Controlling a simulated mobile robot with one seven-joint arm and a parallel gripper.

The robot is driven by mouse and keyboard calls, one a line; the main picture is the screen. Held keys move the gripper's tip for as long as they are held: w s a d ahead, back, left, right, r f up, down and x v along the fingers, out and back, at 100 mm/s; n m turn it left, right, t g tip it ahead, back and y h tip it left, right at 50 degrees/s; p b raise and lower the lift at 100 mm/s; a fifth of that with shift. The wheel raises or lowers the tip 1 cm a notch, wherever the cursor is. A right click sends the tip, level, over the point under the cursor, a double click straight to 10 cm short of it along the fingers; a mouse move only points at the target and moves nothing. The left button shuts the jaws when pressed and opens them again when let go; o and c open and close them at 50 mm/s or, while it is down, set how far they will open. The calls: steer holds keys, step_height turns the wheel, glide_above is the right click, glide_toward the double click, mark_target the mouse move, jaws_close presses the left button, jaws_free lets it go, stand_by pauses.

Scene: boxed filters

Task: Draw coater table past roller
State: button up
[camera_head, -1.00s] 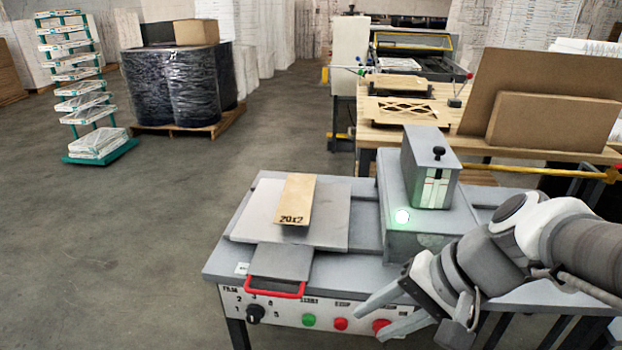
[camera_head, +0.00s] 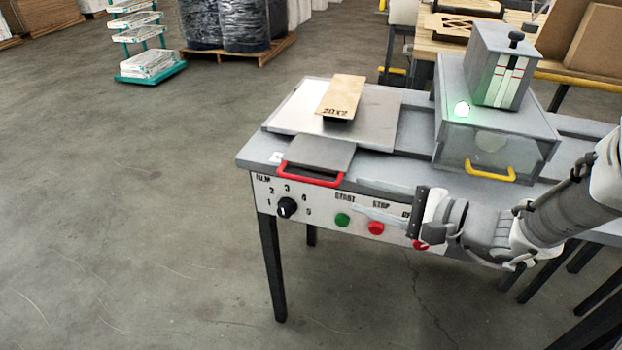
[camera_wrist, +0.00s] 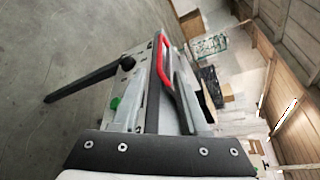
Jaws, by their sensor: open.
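The coater table is a flat grey plate (camera_head: 380,117) on the left of the machine bench, with a lower tongue (camera_head: 322,152) at its front. A red handle (camera_head: 310,180) is fixed to the tongue's front edge and also shows in the wrist view (camera_wrist: 165,62). A tan board marked "20X2" (camera_head: 342,95) lies on the plate. A grey housing (camera_head: 449,105) stands right of the plate; a pale round shape, perhaps the roller (camera_head: 490,141), shows behind its clear front. My gripper (camera_head: 357,196) is open and empty before the front panel, right of the red handle and apart from it.
The front panel has a black dial (camera_head: 287,207), a green button (camera_head: 342,220) and a red button (camera_head: 376,228) near my fingers. A yellow handle (camera_head: 490,175) is on the housing front. The floor (camera_head: 130,230) left of the bench is clear.

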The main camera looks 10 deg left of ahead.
mark_target(315, 182)
steer(key=b+x, duration=0.2)
steer(key=x, duration=1.1)
steer(key=shift+a+b, duration=0.15)
steer(key=shift+b, duration=0.2)
steer(key=shift+s, duration=0.1)
jaws_close()
stand_by(0.5)
